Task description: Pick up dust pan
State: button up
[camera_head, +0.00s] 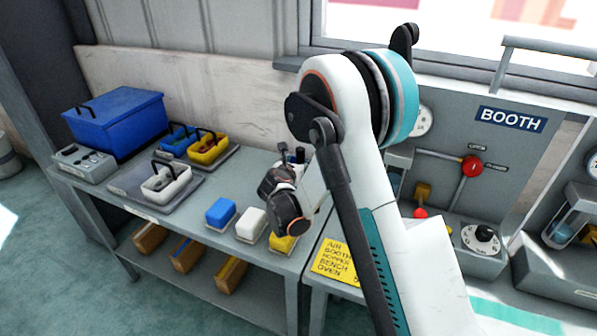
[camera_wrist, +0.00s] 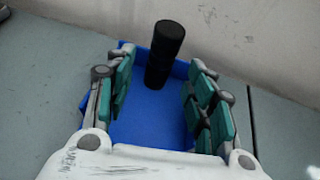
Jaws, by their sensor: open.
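A blue dust pan (camera_wrist: 150,122) with an upright black cylindrical handle (camera_wrist: 165,50) lies on the grey bench in the wrist view. My gripper (camera_wrist: 162,68) is open above it, with one teal-padded finger on each side of the handle. Gaps show between the fingers and the handle, and nothing is gripped. In the head view my arm hides most of the pan. A small dark upright piece (camera_head: 299,155) shows just behind my wrist and may be its handle.
The bench (camera_head: 200,200) carries a blue toolbox (camera_head: 118,120), trays with yellow and white caddies, and blue, white and yellow blocks near its front edge. A pale wall (camera_wrist: 260,45) stands close behind the pan. A BOOTH panel (camera_head: 512,119) with a red knob is at right.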

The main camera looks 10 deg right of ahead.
jog(key=x, duration=0.2)
jog(key=shift+w+d+f, duration=0.1)
jog(key=shift+w+f, duration=0.05)
jog(key=shift+w, duration=0.1)
jog(key=shift+c, duration=0.5)
grip_shut()
